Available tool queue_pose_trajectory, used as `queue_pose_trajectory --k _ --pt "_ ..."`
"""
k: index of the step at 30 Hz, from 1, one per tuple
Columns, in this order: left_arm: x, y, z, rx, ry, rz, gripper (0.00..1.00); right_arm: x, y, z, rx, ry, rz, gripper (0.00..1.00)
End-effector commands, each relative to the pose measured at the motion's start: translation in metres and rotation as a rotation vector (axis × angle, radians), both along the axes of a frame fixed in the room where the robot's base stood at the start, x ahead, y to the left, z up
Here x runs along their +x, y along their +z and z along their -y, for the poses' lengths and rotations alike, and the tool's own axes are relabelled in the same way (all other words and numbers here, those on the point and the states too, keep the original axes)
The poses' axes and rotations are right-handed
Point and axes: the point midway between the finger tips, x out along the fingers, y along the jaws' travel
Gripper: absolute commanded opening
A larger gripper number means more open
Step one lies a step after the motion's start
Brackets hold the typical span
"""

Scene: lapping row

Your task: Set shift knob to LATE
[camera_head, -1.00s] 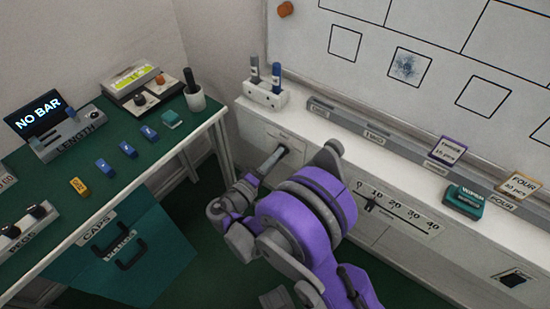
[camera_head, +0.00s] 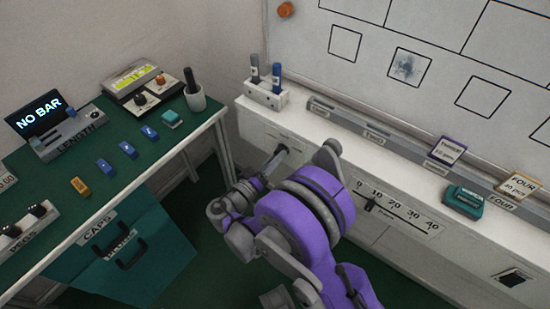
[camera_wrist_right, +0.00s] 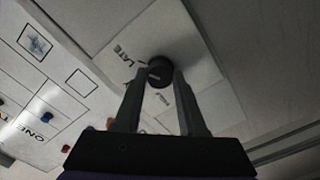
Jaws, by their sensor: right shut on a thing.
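The shift knob (camera_wrist_right: 159,72) is a dark round knob on a pale panel, between my fingertips in the right wrist view. The word LATE (camera_wrist_right: 126,58) is printed to its left, and another small label (camera_wrist_right: 166,98), too small to read surely, sits below it. My right gripper (camera_head: 282,151) reaches the front of the white cabinet and is shut on the knob; its fingers also show in the right wrist view (camera_wrist_right: 160,76). The knob's pointer direction is not clear. In the head view the gripper mostly hides the knob. My left gripper is not in view.
A slider scale (camera_head: 398,210) is on the cabinet front right of my arm. A marker holder (camera_head: 265,95) and a teal box (camera_head: 463,201) stand on the ledge above. A green-topped bench (camera_head: 110,175) with small blocks is at left.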

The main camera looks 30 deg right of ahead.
Motion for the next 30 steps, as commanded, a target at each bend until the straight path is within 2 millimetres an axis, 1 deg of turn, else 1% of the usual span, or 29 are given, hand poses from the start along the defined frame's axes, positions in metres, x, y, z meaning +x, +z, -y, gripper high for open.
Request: queue_pose_trajectory --k 10,11,12,15,25,28,30 --pt "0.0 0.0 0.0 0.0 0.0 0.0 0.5 0.0 0.0 0.0 0.002 0.001 0.002 0.0" --pt "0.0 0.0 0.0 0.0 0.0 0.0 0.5 0.0 0.0 0.0 0.002 0.001 0.002 0.46" --pt "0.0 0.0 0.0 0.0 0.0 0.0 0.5 0.0 0.0 0.0 0.002 0.001 0.002 0.53" --pt "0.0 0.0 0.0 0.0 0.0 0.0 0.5 0.0 0.0 0.0 0.001 0.001 0.002 0.7" --pt "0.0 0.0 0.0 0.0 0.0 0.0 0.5 -0.001 0.0 -0.003 0.001 0.001 0.002 0.7" --pt "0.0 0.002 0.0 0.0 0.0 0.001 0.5 -0.004 0.0 -0.012 0.002 0.003 0.002 0.7" --pt "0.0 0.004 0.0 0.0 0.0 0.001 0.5 -0.008 0.0 -0.023 0.002 0.005 0.001 0.7"
